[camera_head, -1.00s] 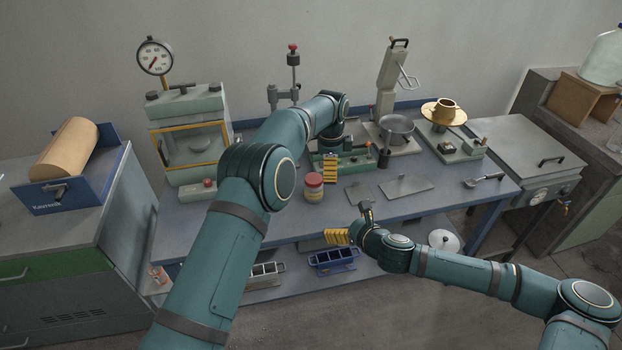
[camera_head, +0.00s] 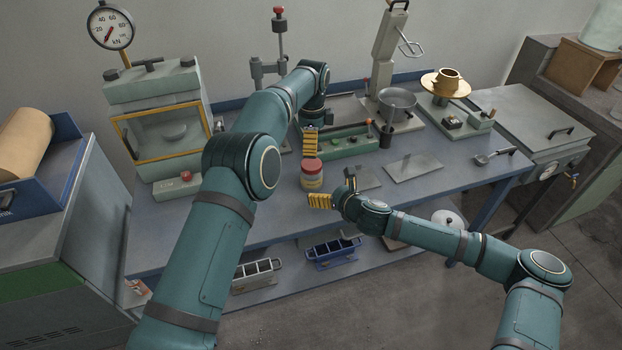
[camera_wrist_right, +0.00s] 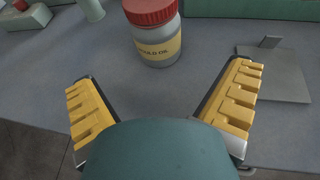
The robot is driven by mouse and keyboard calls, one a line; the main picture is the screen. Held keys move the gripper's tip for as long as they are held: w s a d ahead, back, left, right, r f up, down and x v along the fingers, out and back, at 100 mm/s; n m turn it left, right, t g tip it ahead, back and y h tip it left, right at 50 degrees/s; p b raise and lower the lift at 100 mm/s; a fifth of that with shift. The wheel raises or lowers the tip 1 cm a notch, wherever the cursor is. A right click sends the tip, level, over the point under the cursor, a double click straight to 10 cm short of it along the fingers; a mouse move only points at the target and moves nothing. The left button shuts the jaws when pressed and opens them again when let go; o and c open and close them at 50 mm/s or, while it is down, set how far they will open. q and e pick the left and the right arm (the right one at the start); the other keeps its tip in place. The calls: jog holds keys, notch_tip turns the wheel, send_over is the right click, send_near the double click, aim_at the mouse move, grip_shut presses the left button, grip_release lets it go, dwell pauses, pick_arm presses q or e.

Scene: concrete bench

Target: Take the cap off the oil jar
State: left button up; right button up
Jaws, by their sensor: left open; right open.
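The oil jar (camera_head: 312,182) stands upright on the blue bench, with its red cap (camera_head: 312,165) on top. In the right wrist view the jar (camera_wrist_right: 160,48) shows a yellow label reading "OLD OIL", its first letters cut off or unclear, and the ribbed red cap (camera_wrist_right: 150,10) is cut by the top edge. My left gripper (camera_head: 310,141) is just above the cap, fingers pointing down; only one yellow finger pad shows clearly. My right gripper (camera_head: 335,192) is at the bench's front edge near the jar. In the wrist view its yellow fingers (camera_wrist_right: 163,105) are wide apart and empty, with the jar beyond them.
Flat grey plates (camera_head: 412,167) lie right of the jar. A green tray (camera_head: 350,140) and a pan (camera_head: 397,100) stand behind. A press (camera_head: 160,125) stands at the left. A blue mould (camera_head: 333,252) sits on the lower shelf.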

aim_at(312, 163)
jog(key=x, duration=1)
jog(key=shift+a+f, duration=0.1)
grip_shut()
pick_arm(q)
jog(key=m, duration=0.6)
jog(key=shift+w, duration=0.1)
jog(key=m, duration=0.7)
jog(key=shift+d, duration=0.1)
jog(key=shift+f, duration=4.05)
